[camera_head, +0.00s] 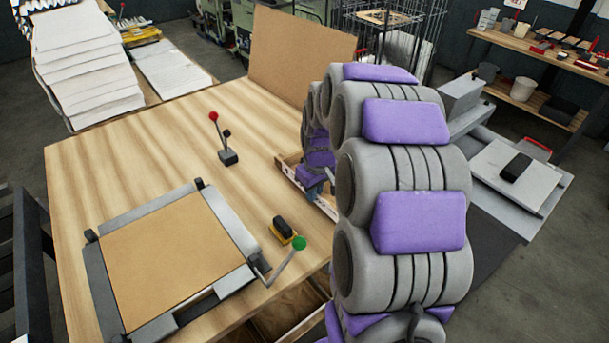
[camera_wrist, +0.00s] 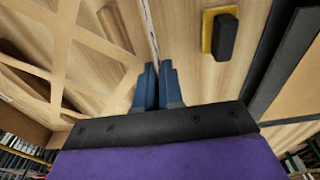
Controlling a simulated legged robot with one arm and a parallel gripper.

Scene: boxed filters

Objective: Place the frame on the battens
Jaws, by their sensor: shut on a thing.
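A pale wooden frame (camera_head: 291,181) with thin walls shows partly behind my arm at the table's right side. In the wrist view the frame (camera_wrist: 65,45) fills the left, with crossing diagonal strips. My gripper (camera_head: 316,186) is mostly hidden by my arm in the head view. In the wrist view my gripper (camera_wrist: 158,72) has its blue fingers close together, shut on the frame's thin edge. Grey bars (camera_head: 105,292) border a flat tan panel (camera_head: 170,260) on the table, left of my gripper. I cannot tell whether these bars are the battens.
A yellow and black block (camera_head: 285,230) and a green-knobbed lever (camera_head: 298,245) stand between frame and panel. A red-knobbed lever (camera_head: 226,150) stands farther back. A brown board (camera_head: 300,55) rises at the table's back edge. Bare tabletop (camera_head: 130,160) lies behind the panel.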

